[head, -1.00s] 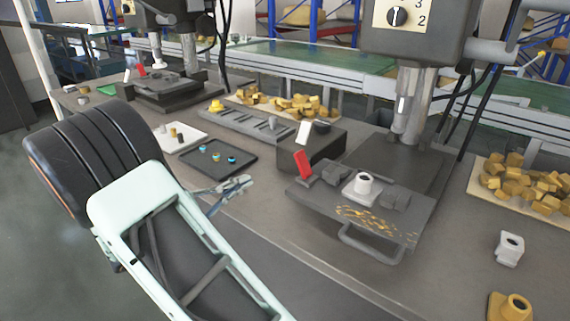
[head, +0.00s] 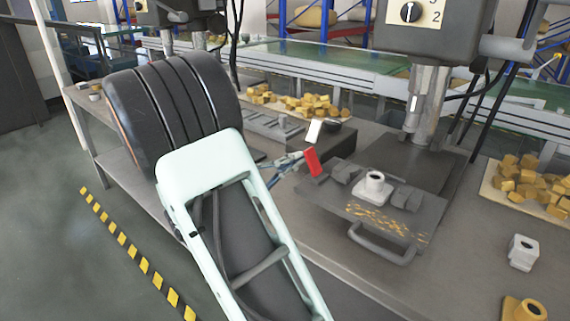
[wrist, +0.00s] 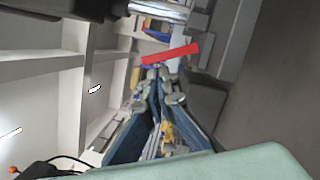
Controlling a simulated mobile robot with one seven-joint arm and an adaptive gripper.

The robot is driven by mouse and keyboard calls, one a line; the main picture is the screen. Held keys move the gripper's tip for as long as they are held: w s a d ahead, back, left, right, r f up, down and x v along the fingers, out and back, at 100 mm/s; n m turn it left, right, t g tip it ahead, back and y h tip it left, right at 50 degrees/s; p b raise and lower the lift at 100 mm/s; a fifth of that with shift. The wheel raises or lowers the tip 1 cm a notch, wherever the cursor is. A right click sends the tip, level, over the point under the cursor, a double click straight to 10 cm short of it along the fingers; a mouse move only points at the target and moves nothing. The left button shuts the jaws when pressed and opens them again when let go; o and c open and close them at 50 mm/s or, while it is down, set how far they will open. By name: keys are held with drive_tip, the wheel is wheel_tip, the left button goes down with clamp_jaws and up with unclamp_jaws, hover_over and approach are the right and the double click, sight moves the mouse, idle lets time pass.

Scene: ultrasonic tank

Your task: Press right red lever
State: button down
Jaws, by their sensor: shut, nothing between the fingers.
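The red lever (head: 313,161) stands upright, slightly tilted, at the left edge of the right drill press's dark table (head: 345,206). In the wrist view the red lever (wrist: 171,54) lies across the picture just beyond my fingertips. My gripper (head: 297,156) is shut and empty, just left of the red lever in the head view. In the wrist view my gripper (wrist: 158,72) points at the lever; whether it touches it I cannot tell. A white lever (head: 314,130) stands on a dark box behind the red one.
A white flanged part (head: 374,187) sits clamped on the press table. A metal handle (head: 380,246) juts from its front. Brass parts (head: 525,180) lie on a tray at the right. My arm hides part of the bench at the left.

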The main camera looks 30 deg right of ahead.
drive_tip(key=shift+s+r, duration=0.1)
drive_tip(key=shift+s, duration=0.1)
drive_tip(key=shift+s+d+r+m+b, duration=0.1)
drive_tip(key=shift+s+r+m+b, duration=0.1)
drive_tip(key=shift+m+b, duration=0.45)
idle(0.3)
drive_tip(key=shift+s+d+r+m+g+y+b, duration=0.15)
drive_tip(key=shift+m+g+b, duration=0.1)
drive_tip(key=shift+m, duration=0.3)
drive_tip(key=shift+s+a+r+m+g+y+b, duration=0.15)
drive_tip(key=shift+m+b, duration=0.1)
drive_tip(key=shift+m, duration=0.25)
drive_tip(key=m+b, duration=0.1)
drive_tip(key=s+m+b, duration=0.1)
drive_tip(key=m, duration=0.1)
drive_tip(key=m+y+b, duration=0.1)
drive_tip(key=b, duration=0.1)
drive_tip(key=shift+s+d+r, duration=0.25)
drive_tip(key=shift+d+r, duration=0.1)
drive_tip(key=shift+d, duration=0.05)
drive_tip(key=shift+r, duration=0.25)
drive_tip(key=w+a+r+p, duration=0.2)
drive_tip(key=a+r+p, duration=0.1)
drive_tip(key=a, duration=0.8)
drive_tip(key=shift+a+f, duration=0.1)
drive_tip(key=shift+f, duration=0.05)
